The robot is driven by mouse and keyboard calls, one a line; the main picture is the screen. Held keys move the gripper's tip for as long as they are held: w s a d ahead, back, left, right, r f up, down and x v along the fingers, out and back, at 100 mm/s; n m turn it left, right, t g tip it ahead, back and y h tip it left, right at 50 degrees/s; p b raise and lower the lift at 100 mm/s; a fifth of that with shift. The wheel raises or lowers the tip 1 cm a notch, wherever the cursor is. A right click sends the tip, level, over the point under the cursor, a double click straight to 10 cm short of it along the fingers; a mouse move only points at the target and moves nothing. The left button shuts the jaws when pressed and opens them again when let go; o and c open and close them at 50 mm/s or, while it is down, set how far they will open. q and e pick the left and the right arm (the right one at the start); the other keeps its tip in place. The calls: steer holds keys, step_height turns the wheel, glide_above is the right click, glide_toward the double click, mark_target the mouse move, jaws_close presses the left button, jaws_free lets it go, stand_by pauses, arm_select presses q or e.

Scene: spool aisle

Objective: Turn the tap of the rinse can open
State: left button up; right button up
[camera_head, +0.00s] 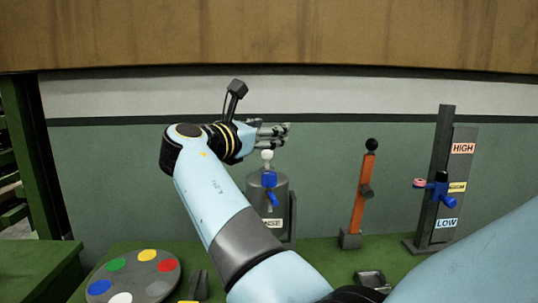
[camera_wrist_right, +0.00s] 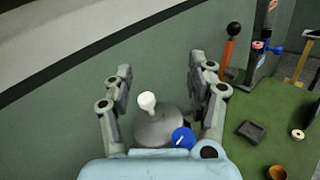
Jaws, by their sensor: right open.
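The rinse can (camera_head: 279,207) is a grey cylinder on the green bench, with a white knob (camera_head: 267,155) on top and a partly hidden label. Its blue tap (camera_head: 269,180) is on the front, with a blue spout pointing down. In the right wrist view, the can's grey lid (camera_wrist_right: 158,130), white knob (camera_wrist_right: 147,101) and blue tap (camera_wrist_right: 183,138) with a white mark show between the fingers. My right gripper (camera_head: 283,133) is open and empty above the can; its spread fingers also show in the right wrist view (camera_wrist_right: 160,66). My left gripper is not in view.
An orange lever post (camera_head: 362,196) with a black ball stands right of the can. Further right is a HIGH/LOW post (camera_head: 443,160) with a blue slider. A round colour palette (camera_head: 134,280) lies front left, and a dark tray (camera_head: 372,280) front right. A wooden beam (camera_head: 270,35) spans the top.

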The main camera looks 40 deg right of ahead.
steer(key=w+r+m+t+y, duration=0.1)
steer(key=w+m+t+y, duration=0.1)
steer(key=m, duration=0.4)
steer(key=m+t+y+b, duration=0.4)
steer(key=m+t+y, duration=0.4)
steer(key=m, duration=0.8)
glide_above(272, 180)
step_height(272, 180, down, 3)
steer(key=t+h, duration=0.1)
steer(key=s+a+f+y+b, duration=0.1)
steer(key=s+f+y+b, duration=0.1)
steer(key=s+f+y, duration=0.5)
steer(key=w, duration=0.3)
steer(key=w+d+f+h+p, duration=0.1)
steer(key=w, duration=0.2)
steer(key=w+h+p, duration=0.1)
steer(key=w, duration=0.2)
steer(key=shift+d+f+t, duration=0.2)
steer(key=shift+f+t, duration=0.1)
steer(key=shift+f, duration=0.05)
steer(key=shift+s, duration=0.1)
